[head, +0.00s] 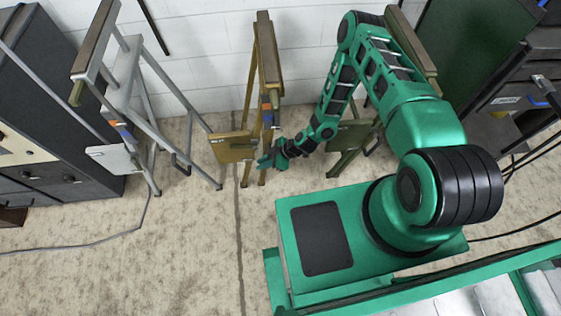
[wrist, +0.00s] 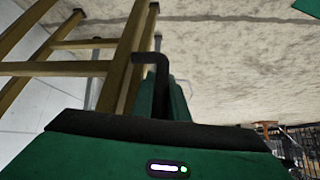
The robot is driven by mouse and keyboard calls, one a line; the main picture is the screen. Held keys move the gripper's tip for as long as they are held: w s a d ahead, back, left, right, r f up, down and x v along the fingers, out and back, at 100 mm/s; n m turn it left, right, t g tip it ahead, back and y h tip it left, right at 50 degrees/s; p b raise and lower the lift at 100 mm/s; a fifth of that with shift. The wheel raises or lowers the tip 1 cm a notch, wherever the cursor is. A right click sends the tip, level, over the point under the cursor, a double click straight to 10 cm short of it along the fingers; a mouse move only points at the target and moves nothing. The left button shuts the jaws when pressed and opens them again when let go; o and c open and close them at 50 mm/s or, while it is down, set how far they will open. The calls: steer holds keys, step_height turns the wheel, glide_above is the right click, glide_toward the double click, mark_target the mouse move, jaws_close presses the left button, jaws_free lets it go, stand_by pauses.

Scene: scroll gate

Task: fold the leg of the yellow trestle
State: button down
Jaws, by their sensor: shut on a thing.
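The yellow trestle (head: 267,60) stands upright against the white wall in the middle of the head view, with a dark top beam and a yellow plate (head: 232,147) low on its left side. In the wrist view its yellow legs and crossbars (wrist: 122,65) fill the upper left. My gripper (head: 266,160) is low at the trestle's right side. In the wrist view my gripper (wrist: 165,90) is shut on a dark bent handle (wrist: 150,57) beside the yellow leg. The exact grip is partly hidden by the fingers and gripper body.
A grey trestle (head: 128,75) with a pale plate stands to the left, beside a dark cabinet (head: 45,100). An olive trestle (head: 350,138) stands to the right, partly behind my arm. Dark drawers (head: 510,95) and cables are at far right.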

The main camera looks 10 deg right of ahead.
steer(key=shift+y, duration=0.5)
steer(key=a, duration=0.2)
steer(key=a+r, duration=0.1)
steer(key=a, duration=0.1)
steer(key=shift+w, duration=0.25)
steer(key=shift+r, duration=0.1)
steer(key=c, duration=1.7)
jaws_free()
steer(key=shift+s+d, duration=0.1)
steer(key=v, duration=1)
steer(key=shift+d+r, duration=0.15)
steer(key=shift+d, duration=0.15)
